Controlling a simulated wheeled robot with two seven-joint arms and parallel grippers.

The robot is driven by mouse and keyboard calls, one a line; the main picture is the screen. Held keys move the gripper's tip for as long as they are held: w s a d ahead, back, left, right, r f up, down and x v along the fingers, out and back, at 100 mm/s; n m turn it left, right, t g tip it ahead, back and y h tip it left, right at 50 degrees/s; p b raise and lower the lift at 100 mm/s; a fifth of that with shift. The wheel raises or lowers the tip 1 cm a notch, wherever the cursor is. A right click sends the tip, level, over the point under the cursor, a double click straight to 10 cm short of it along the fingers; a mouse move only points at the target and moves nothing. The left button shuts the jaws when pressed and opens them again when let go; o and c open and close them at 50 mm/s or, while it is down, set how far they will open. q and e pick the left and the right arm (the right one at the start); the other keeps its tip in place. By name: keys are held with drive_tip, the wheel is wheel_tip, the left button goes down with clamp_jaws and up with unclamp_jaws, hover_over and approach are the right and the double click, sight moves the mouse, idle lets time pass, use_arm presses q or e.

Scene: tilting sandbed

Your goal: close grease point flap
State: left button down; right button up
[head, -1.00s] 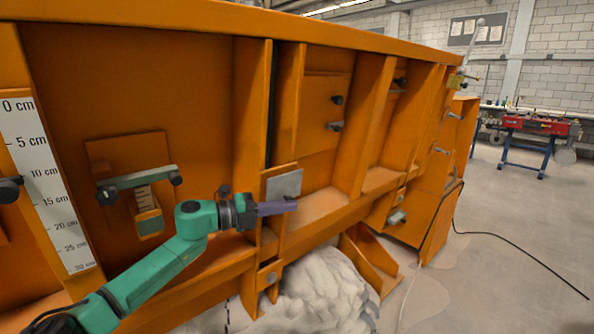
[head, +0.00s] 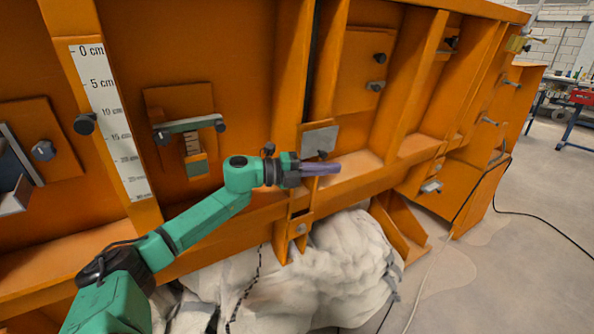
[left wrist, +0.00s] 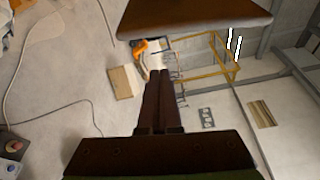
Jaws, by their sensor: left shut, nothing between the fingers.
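A small grey metal plate (head: 319,139), which looks like the grease point flap, sits on an upright rib of the orange sandbed frame (head: 260,60). It appears tilted out from the rib. A dark knob (head: 322,154) shows at its lower edge. My left gripper (head: 338,168) is just below and in front of the plate, pointing right, its fingers shut and empty. I cannot tell whether it touches the plate. In the left wrist view, the shut fingers (left wrist: 160,75) point out over the floor, with an orange-brown panel edge (left wrist: 195,15) above them. My right gripper is not in view.
A centimetre scale (head: 108,115) and a green-grey bar handle (head: 190,126) are on the frame to the left. Ribs and knobs (head: 376,86) stand right of the plate. Cables (head: 455,215) cross the floor at right.

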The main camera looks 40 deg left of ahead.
use_arm(q)
drive_tip(key=b+v, duration=0.3)
drive_tip(key=v, duration=0.7)
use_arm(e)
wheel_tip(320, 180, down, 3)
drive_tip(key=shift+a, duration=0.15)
use_arm(q)
drive_tip(key=shift+a+f, duration=0.1)
